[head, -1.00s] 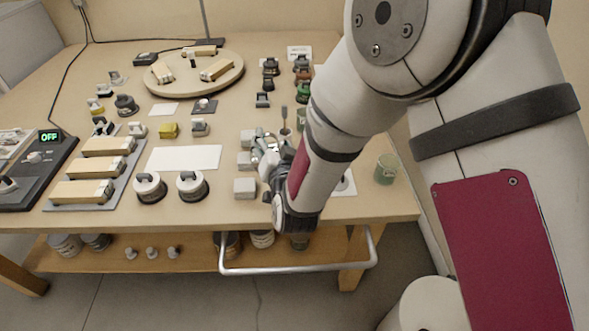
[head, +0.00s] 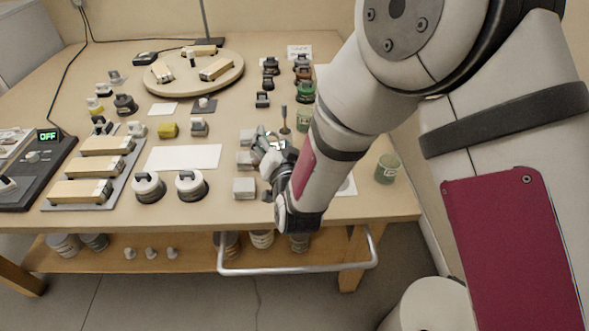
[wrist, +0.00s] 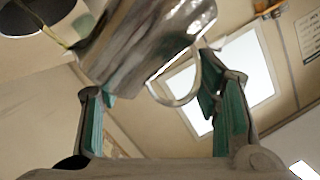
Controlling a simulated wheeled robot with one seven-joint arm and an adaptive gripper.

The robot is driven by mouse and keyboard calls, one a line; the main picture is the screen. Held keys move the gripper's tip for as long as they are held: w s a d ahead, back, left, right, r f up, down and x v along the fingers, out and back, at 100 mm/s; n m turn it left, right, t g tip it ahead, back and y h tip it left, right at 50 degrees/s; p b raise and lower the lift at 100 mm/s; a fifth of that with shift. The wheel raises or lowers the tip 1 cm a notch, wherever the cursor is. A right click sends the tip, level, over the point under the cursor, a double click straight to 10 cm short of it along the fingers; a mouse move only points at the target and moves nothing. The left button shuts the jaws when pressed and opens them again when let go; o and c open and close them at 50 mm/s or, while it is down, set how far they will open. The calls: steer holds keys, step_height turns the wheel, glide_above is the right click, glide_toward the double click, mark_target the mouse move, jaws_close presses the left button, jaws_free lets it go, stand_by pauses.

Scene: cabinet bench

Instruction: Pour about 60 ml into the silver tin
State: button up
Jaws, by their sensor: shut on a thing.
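My gripper (head: 268,158) is over the right part of the bench. In the wrist view my gripper (wrist: 155,85) has its green-padded fingers on either side of a shiny metal jug (wrist: 155,38) with a loop handle and is shut on it. The jug looks tilted in that view. In the head view only a small metallic bit of the jug (head: 261,140) shows past the gripper. I cannot make out the silver tin for certain; my arm hides part of the bench there. No stream of liquid is visible.
Pale blocks (head: 244,188) stand just left of my gripper. A green glass (head: 387,168) stands near the right edge, and a green jar (head: 305,118) behind my arm. White-lidded pots (head: 191,186) and a white sheet (head: 183,157) lie further left.

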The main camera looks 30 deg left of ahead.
steer(key=shift+w+d+f+m+b, duration=0.35)
steer(key=shift+m+b, duration=0.25)
steer(key=shift+b, duration=0.65)
steer(key=shift+d+m+y+b, duration=0.2)
steer(key=shift+m+y+b, duration=0.1)
steer(key=shift+y, duration=0.1)
steer(key=shift+r, duration=0.1)
steer(key=shift+s+a+p, duration=0.25)
steer(key=shift+p, duration=0.3)
steer(key=n+p, duration=0.1)
steer(key=a+r+n+p, duration=0.1)
steer(key=p, duration=0.1)
steer(key=shift+s+r+h+p, duration=0.3)
steer(key=shift+s+h, duration=0.1)
steer(key=shift+s+a+f+n+h, duration=0.15)
steer(key=shift+a+f+n+h, duration=0.15)
steer(key=shift+f+n, duration=0.25)
steer(key=shift+w+d+f, duration=0.1)
steer(key=shift+w+f, duration=0.15)
steer(key=shift+s, duration=0.1)
